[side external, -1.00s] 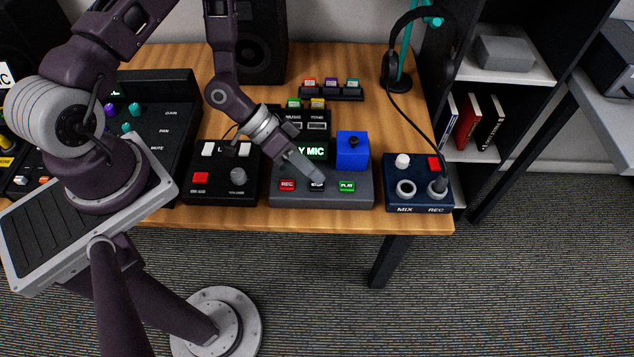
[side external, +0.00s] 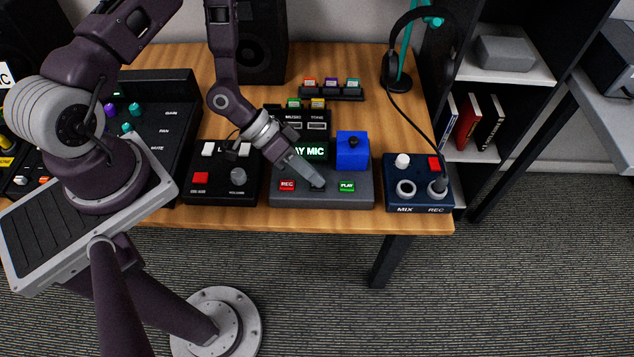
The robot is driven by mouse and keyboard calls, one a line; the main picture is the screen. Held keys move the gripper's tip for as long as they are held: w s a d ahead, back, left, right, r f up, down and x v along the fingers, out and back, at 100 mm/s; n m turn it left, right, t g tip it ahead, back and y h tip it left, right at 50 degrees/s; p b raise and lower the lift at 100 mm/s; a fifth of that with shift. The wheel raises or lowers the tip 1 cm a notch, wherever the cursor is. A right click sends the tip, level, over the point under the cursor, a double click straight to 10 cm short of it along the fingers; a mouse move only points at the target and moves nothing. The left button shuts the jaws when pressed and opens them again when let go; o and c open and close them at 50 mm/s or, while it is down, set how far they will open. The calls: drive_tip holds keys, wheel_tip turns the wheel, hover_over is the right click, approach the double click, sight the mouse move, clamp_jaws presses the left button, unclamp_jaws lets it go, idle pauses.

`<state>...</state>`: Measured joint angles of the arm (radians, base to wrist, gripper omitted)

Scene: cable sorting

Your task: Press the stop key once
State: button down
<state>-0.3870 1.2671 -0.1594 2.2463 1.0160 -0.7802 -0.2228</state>
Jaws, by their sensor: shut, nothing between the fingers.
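The grey recorder box (side external: 322,198) stands near the table's front edge. A red REC key (side external: 287,186) is on its left and a green PLAY key (side external: 347,187) on its right. A green-lit display above reads "PLAY MIC", partly covered by my gripper. My gripper (side external: 318,185) is shut and empty, pointing down and right, with its tip over the spot between REC and PLAY. The stop key there is hidden by the fingertips. I cannot tell whether the tip touches it or how far it is pressed.
A blue block (side external: 352,151) with a dark knob stands just right of the display. A black box (side external: 222,186) with a red button lies left, and a navy box (side external: 417,184) with a cable lies right. Bare wood (side external: 380,130) shows behind.

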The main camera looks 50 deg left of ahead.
drive_tip(key=shift+f, duration=0.2)
drive_tip(key=shift+r, duration=0.8)
drive_tip(key=shift+r, duration=2.55)
